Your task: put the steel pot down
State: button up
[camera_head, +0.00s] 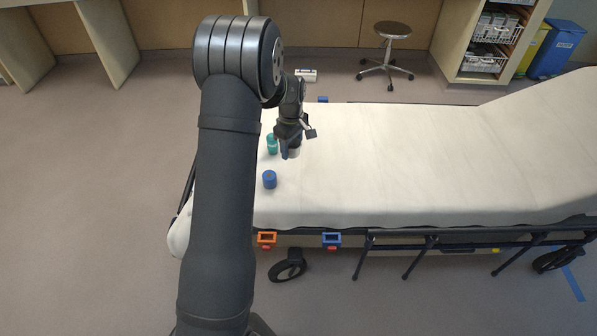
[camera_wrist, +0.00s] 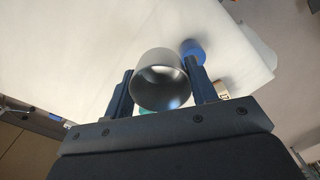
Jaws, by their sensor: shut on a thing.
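The steel pot (camera_wrist: 163,80) is a small shiny metal cup, seen in the wrist view between the two fingers of my gripper (camera_wrist: 162,88), with its hollow mouth facing the camera. My gripper is shut on it. In the head view my gripper (camera_head: 290,147) is over the left part of the white stretcher (camera_head: 410,160), and the pot (camera_head: 294,153) shows only partly below the fingers. I cannot tell whether the pot touches the stretcher.
A teal container (camera_head: 272,145) stands close to the left of my gripper. A blue container (camera_head: 269,180) stands nearer the stretcher's front edge. The stretcher surface to the right is clear. A stool (camera_head: 392,32) stands on the floor behind.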

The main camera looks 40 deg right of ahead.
jog(key=s+d+f+m, duration=0.1)
jog(key=s+d+f, duration=0.2)
jog(key=s+d, duration=0.45)
send_over(298, 171)
jog(key=shift+m, duration=0.3)
jog(key=f, duration=0.7)
jog(key=shift+s+f, duration=0.1)
jog(key=shift+s, duration=0.1)
jog(key=shift+w+f, duration=0.1)
jog(key=shift+f, duration=1.95)
jog(key=shift+f, duration=0.2)
jog(key=o, duration=1)
jog(key=shift+r, duration=0.15)
